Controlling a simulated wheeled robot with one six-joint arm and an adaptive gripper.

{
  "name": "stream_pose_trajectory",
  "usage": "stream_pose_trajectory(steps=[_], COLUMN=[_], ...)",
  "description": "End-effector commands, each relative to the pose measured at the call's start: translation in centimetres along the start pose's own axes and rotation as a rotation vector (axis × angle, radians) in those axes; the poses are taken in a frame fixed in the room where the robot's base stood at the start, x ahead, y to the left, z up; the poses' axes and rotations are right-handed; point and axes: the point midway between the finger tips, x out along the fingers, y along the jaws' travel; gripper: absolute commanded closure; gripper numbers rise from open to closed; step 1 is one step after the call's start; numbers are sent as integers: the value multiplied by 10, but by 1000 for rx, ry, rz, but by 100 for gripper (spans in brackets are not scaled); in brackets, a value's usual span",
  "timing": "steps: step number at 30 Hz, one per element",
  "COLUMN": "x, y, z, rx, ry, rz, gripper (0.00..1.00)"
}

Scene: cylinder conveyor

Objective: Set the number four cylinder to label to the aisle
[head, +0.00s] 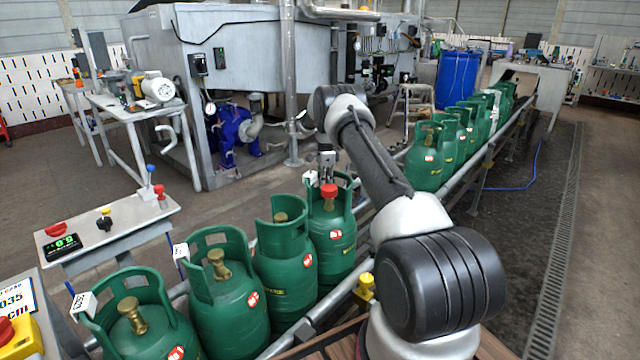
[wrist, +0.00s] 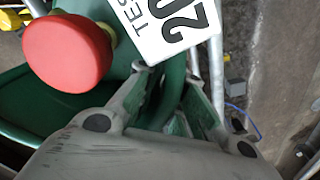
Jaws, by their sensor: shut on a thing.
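Green gas cylinders stand upright in a row on the conveyor. The fourth from the near end (head: 331,235) has a red cap (head: 329,190) on its valve, a white tag (head: 310,178) and a round red-and-white label (head: 336,234) on the side seen from the head camera. My gripper (head: 327,168) is above it, shut on its collar. In the wrist view, the fingers (wrist: 176,98) close around the green collar, beside the red cap (wrist: 68,52) and the tag (wrist: 172,22). Nearer are the first (head: 185,338), second (head: 230,308) and third (head: 285,265) cylinders.
More green cylinders (head: 428,160) stand farther along the conveyor, beyond my arm. The conveyor's side rail (head: 330,303) runs along the right. A control stand (head: 120,222) is at the left. Open floor with a drain grate (head: 562,240) lies to the right.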

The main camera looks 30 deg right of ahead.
Motion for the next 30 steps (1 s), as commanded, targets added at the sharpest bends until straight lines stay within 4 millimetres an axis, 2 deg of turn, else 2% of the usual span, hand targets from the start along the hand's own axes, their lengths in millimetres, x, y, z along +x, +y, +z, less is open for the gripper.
stream_pose_trajectory(steps=[12,30], x=[1,2], y=[7,9], z=[-18,-21], rx=[222,263], ry=[1,1], rz=[10,13], gripper=[100,100])
